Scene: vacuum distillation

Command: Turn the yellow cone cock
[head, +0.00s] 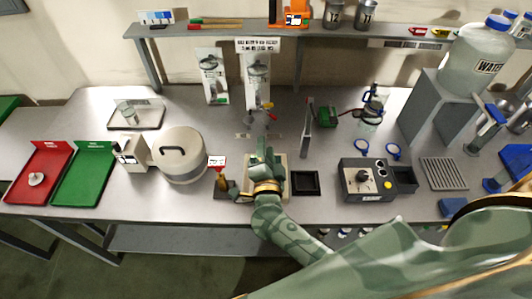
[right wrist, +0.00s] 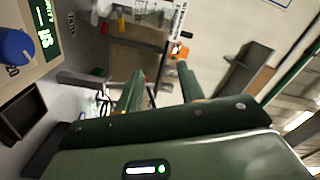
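My right gripper (head: 266,150) is over the front middle of the bench, below the glassware on the white panel (head: 258,80). In the right wrist view its two dark green fingers (right wrist: 161,78) stand apart with nothing held between them. A small red part (head: 271,116) shows at the lower end of the glassware, beyond the fingers. In the right wrist view a small orange part (right wrist: 178,50) shows just past the fingertips, apart from them. I cannot tell whether either is the yellow cone cock. My left gripper is not in view.
A grey upright plate (head: 307,128) stands right of the gripper. A control box (head: 365,181) with a knob is farther right. A shelf (head: 215,30) runs behind.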

